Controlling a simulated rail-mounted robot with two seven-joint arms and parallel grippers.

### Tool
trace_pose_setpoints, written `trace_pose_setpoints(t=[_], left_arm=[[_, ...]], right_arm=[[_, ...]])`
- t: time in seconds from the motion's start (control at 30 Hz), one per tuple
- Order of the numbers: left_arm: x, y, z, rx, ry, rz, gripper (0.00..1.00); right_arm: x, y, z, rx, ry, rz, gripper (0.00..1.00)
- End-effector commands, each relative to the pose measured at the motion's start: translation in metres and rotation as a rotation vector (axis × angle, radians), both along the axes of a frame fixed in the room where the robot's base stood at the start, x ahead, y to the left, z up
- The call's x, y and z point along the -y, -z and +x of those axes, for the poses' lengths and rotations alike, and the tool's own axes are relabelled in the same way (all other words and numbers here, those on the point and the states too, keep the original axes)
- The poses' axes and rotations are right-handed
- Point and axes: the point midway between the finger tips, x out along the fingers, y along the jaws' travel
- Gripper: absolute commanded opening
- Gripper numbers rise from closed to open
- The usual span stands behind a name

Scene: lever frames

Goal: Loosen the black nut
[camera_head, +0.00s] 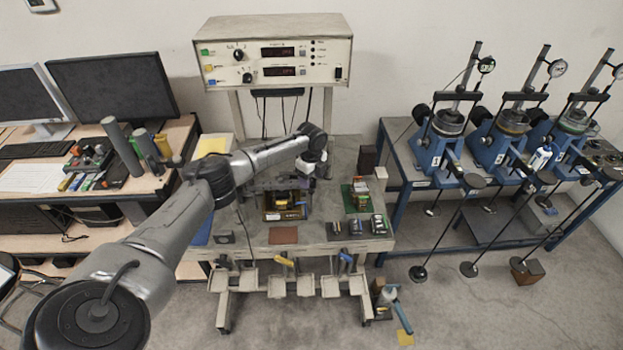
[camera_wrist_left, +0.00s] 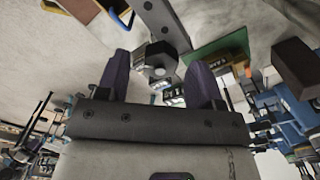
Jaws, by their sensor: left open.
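My left gripper (camera_head: 312,166) is small in the head view, over the back of the middle bench, partly hidden by its own wrist. In the left wrist view its two dark purple fingers stand apart around the open gripper (camera_wrist_left: 160,78). A grey and black object shows beyond the gap; I cannot tell whether anything touches it. Three blue lever frames (camera_head: 437,148) (camera_head: 495,145) (camera_head: 553,140) stand on the right table, well away from the gripper. Black round knobs (camera_head: 421,113) show on them; I cannot tell which black part is the nut. My right gripper is not seen.
The middle bench (camera_head: 353,246) holds small boxes, a green board (camera_head: 348,197) and tools. A control box (camera_head: 275,52) stands above it. Long levers with black discs (camera_head: 418,273) reach out over the floor at right. A desk with monitors (camera_head: 113,85) is at left.

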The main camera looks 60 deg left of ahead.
Motion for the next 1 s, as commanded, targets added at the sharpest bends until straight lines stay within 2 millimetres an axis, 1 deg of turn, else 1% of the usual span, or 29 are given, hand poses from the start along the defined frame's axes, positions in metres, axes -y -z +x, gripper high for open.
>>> trace_pose_setpoints(t=[0.2, 0.47, 0.9, 1.0], left_arm=[[0.0004, 0.0085, -0.0001, -0.001, 0.0, 0.0, 0.61], [0.0002, 0.0089, 0.0, 0.0, 0.0, 0.001, 0.61], [0.0001, 0.0085, -0.0001, 0.0, 0.0, 0.001, 0.19], [0.0001, 0.0084, -0.0001, 0.0, 0.0, 0.001, 0.11]], right_arm=[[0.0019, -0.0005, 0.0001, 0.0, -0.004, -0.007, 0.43], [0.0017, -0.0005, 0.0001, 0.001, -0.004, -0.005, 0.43], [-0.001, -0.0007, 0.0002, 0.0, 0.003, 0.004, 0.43], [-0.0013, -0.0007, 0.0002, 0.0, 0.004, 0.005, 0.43]])
